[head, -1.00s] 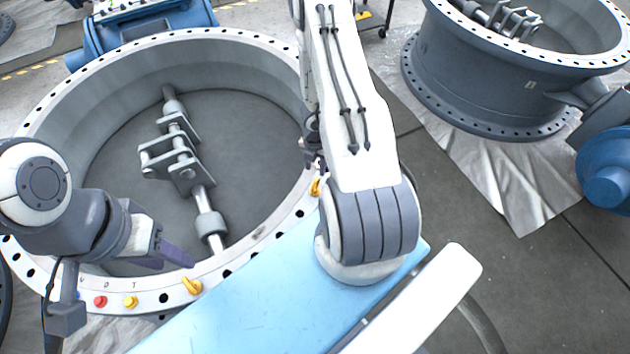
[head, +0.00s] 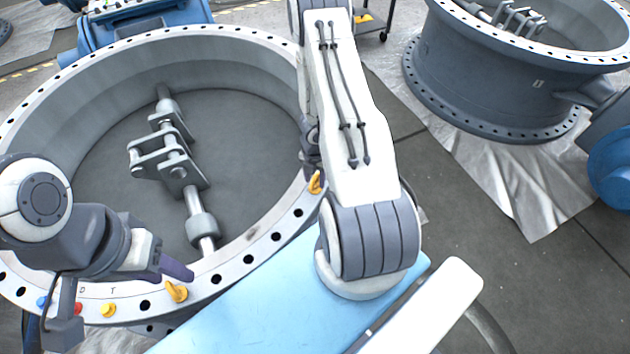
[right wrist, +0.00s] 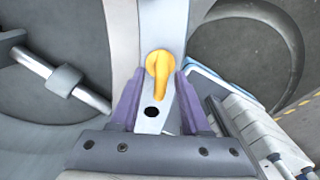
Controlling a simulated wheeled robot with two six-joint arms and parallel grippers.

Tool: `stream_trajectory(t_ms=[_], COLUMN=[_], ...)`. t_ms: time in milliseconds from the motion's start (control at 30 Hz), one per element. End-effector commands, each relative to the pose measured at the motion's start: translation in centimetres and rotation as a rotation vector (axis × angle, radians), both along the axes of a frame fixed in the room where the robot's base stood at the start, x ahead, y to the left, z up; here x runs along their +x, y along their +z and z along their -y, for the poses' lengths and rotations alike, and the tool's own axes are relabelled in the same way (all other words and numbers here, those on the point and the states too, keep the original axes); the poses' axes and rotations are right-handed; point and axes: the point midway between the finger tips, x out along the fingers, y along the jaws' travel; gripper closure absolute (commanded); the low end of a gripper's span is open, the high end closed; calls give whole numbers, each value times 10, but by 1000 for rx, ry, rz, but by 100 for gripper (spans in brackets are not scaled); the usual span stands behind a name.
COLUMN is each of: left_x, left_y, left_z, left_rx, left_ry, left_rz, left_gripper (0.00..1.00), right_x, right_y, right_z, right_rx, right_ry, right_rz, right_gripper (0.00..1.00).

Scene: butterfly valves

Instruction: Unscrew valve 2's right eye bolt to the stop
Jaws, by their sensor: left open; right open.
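The near valve (head: 226,275) is a large open ring with a white bolt-holed flange. Its right yellow eye bolt (head: 315,182) stands on the flange beside my right arm. In the right wrist view this eye bolt (right wrist: 160,68) lies at and between the purple fingertips, with no clear contact. My right gripper (head: 311,160) is open around it, partly hidden by its own arm in the head view. Another yellow eye bolt (head: 177,291) is on the near flange. My left gripper (head: 175,268) is open and empty, just above that bolt. No valve number is readable.
Inside the ring are a shaft and bracket (head: 180,165). A yellow plug (head: 108,310) and a red plug (head: 78,309) sit on the flange. A second valve (head: 490,85) stands at the right on silvery sheeting (head: 500,180). A cart (head: 372,20) is at the back.

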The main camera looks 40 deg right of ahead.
Motion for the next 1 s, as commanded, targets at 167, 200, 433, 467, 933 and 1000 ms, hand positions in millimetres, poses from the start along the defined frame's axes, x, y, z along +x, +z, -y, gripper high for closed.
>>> stream_trajectory(t_ms=[167,200,433,467,933,1000], left_x=[0,0,0,0,0,0], left_y=[1,1,1,1,0,0], left_z=[0,0,0,0,0,0], left_rx=[0,0,0,0,0,0], left_ry=[0,0,0,0,0,0], left_rz=[0,0,0,0,0,0], left_gripper=[53,53,53,53,53,53], right_x=[0,0,0,0,0,0], right_y=[1,1,1,1,1,1], right_z=[0,0,0,0,0,0], right_rx=[0,0,0,0,0,0], right_ry=[0,0,0,1,179,236], right_rz=[0,0,0,0,0,0], right_gripper=[57,73,100,100,100,100])
